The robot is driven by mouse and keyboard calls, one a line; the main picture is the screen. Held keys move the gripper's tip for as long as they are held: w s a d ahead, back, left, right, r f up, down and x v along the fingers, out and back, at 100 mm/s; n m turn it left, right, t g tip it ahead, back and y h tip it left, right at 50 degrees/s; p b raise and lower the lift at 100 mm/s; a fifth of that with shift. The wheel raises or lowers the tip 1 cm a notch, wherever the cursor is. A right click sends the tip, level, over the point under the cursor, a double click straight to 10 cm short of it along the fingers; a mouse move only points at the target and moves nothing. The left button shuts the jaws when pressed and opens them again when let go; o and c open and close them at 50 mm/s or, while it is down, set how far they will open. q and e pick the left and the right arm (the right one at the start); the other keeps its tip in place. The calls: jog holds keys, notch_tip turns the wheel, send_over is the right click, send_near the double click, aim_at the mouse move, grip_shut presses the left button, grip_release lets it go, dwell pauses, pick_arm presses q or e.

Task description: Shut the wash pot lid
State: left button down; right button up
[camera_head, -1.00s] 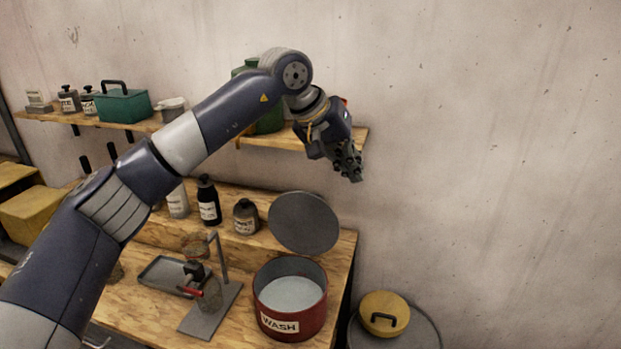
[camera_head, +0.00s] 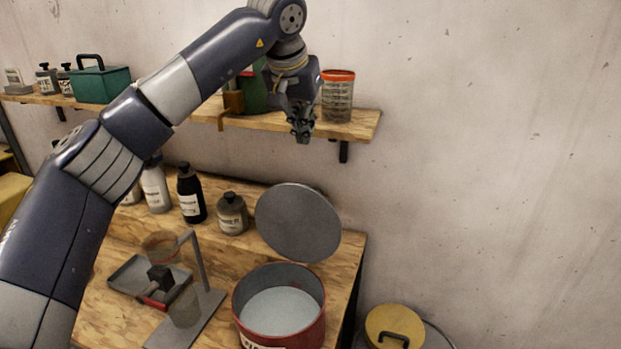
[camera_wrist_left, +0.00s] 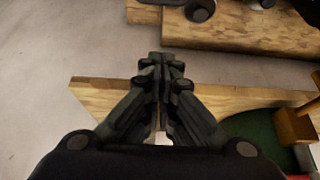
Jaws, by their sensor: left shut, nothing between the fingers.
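The red wash pot (camera_head: 280,317) stands on the wooden bench at the lower middle of the head view, with pale content inside. Its round grey lid (camera_head: 298,222) is open, tilted up behind the pot's back rim. My left gripper (camera_head: 302,138) hangs above the lid, pointing down, in front of the wall shelf. It is shut and empty, and apart from the lid. In the left wrist view its fingers (camera_wrist_left: 162,65) are together over the shelf edge. The lid and pot cannot be made out in that view. My right gripper is not in view.
The wall shelf (camera_head: 360,121) with an orange-topped jar (camera_head: 338,96) is close behind my gripper. Small bottles, including a grey one (camera_head: 232,214), stand left of the lid. A metal stand (camera_head: 196,262) is left of the pot. A yellow lid (camera_head: 394,327) is at the right.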

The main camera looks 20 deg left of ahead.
pick_arm(q)
notch_tip(320, 180, down, 10)
jog(key=w+p, duration=0.1)
jog(key=p, duration=0.3)
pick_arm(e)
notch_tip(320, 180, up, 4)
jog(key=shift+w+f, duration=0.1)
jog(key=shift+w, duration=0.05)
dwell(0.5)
